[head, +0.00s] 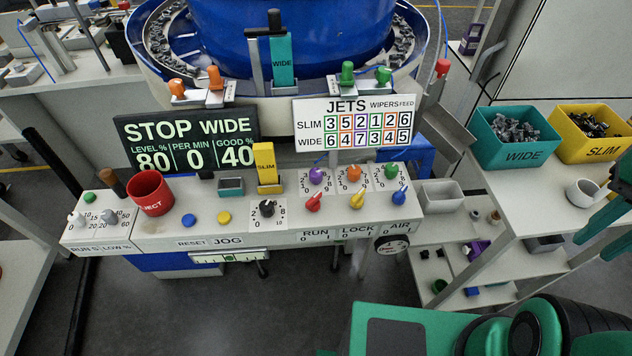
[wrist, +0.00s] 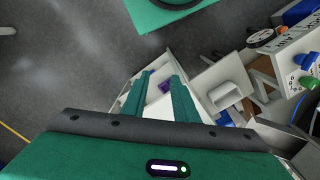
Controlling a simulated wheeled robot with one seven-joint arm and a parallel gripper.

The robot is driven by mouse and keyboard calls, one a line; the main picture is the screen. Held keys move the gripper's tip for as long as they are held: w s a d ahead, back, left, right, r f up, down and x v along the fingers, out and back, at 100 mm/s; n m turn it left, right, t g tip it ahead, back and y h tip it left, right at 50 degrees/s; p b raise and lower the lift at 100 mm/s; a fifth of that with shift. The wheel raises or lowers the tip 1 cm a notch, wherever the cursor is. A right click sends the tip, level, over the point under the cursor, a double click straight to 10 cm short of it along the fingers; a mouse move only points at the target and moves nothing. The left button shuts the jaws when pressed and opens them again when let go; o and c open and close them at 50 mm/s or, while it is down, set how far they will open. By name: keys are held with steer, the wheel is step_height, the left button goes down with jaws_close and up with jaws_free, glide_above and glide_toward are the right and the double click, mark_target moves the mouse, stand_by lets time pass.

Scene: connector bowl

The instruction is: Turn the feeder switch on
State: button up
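The control panel (head: 345,222) is a pale sloped box. Along its lower right sit a red lever knob (head: 313,202) above RUN, a yellow one (head: 357,200) above LOCK and a blue one (head: 400,195) above AIR. No label reads "feeder switch"; I cannot tell for sure which knob it is. The black display (head: 187,140) reads STOP WIDE. My gripper (wrist: 162,78) is open and empty, its teal fingers apart. In the head view, it is partly visible at the right edge, away from the panel. The blue and green knobs show at the wrist view's right edge.
A side table (head: 515,190) carries a teal WIDE bin (head: 517,152), a yellow SLIM bin (head: 590,150) and a white cup (head: 580,192). A red cup (head: 150,193) stands on the panel's left. A metal chute (head: 447,128) juts out right of the panel. The floor in front is clear.

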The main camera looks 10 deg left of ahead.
steer(key=w+a+r+n, duration=0.3)
steer(key=w+a+n, duration=0.5)
steer(key=n, duration=0.2)
step_height(320, 180, up, 2)
steer(key=n, duration=2.6)
glide_above(314, 196)
step_height(314, 196, down, 10)
steer(key=shift+f, duration=0.1)
steer(key=shift+c, duration=0.7)
jaws_close()
